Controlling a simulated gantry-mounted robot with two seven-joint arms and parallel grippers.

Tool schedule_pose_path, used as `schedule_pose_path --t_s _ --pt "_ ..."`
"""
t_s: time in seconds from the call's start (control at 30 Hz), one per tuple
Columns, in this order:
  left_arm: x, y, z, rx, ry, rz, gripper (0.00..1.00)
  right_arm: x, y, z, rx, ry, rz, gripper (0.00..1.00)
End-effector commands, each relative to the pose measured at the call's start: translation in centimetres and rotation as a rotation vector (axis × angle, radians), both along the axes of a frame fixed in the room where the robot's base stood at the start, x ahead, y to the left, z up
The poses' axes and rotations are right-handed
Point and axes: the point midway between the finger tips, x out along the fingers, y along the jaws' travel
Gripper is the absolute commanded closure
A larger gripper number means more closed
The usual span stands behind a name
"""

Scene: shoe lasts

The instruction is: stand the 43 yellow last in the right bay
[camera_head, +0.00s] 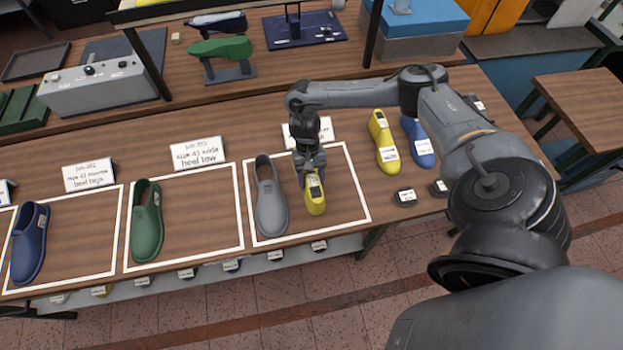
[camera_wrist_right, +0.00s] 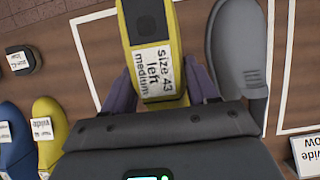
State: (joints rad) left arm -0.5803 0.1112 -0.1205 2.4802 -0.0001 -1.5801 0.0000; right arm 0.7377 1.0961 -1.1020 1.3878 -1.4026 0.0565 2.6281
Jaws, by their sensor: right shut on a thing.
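A yellow last (camera_head: 316,205) is over the white-outlined right bay (camera_head: 364,217), just right of a grey last (camera_head: 270,205). In the right wrist view, the yellow last (camera_wrist_right: 152,30) carries a label reading size 43, left, medium. My right gripper (camera_head: 311,178) is shut on it, with a finger on each side in the right wrist view (camera_wrist_right: 158,88). The last looks roughly upright; I cannot tell whether its sole touches the table. The grey last also shows in the right wrist view (camera_wrist_right: 238,45), beside it and apart. My left gripper is not in view.
A green last (camera_head: 146,222) and a dark blue last (camera_head: 30,243) stand in bays to the left. A sign (camera_head: 198,153) stands behind the middle bay.

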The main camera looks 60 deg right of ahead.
Motion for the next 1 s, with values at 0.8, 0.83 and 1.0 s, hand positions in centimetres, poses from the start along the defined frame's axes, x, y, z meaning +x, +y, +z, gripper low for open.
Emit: schedule_pose_path --t_s 0.8,0.83,1.0 --pt "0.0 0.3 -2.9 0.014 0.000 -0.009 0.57 0.0 0.1 -3.9 0.004 -0.001 0.003 1.00" --pt "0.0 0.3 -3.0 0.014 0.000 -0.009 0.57 0.0 0.1 -4.1 0.004 -0.002 0.004 1.00" --pt "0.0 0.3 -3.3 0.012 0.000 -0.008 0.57 0.0 0.1 -5.2 0.004 -0.001 0.005 1.00"
